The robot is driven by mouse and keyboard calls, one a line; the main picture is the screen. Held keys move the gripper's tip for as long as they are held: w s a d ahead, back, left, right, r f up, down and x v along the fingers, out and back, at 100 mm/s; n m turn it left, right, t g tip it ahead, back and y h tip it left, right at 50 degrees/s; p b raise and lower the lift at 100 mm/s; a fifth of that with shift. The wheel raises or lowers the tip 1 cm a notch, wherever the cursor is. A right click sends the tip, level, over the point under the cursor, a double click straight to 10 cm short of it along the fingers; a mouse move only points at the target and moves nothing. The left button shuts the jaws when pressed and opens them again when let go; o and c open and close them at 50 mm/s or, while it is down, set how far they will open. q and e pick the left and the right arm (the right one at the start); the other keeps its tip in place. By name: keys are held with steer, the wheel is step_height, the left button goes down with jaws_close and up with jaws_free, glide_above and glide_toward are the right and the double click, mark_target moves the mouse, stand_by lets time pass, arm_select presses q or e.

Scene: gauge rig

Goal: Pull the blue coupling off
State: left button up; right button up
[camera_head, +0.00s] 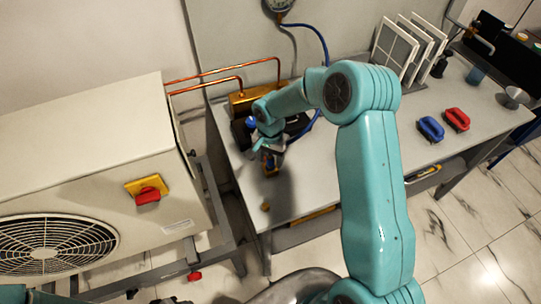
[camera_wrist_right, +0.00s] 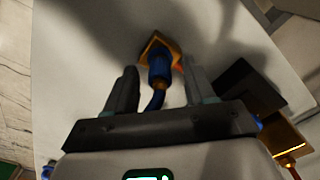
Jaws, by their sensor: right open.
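The blue coupling (camera_wrist_right: 158,68) sits on a square brass fitting (camera_wrist_right: 162,43) in the right wrist view, with a blue hose (camera_wrist_right: 154,101) running from it toward my gripper's base. My right gripper (camera_wrist_right: 159,76) is open, one finger on each side of the coupling. I see no clear contact between fingers and coupling. In the head view my right gripper (camera_head: 270,147) is low over the left part of the bench, and the brass fitting (camera_head: 271,170) shows just below it. The coupling is mostly hidden there. My left gripper is not in view.
A brass block (camera_head: 240,103) with copper pipes (camera_head: 222,72) stands behind the gripper. A large outdoor unit (camera_head: 85,130) is at left.

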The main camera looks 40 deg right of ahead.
jaws_close()
steer(key=shift+r, duration=0.15)
stand_by(0.5)
steer(key=shift+r+p, duration=1.1)
steer(key=shift+r, duration=1.3)
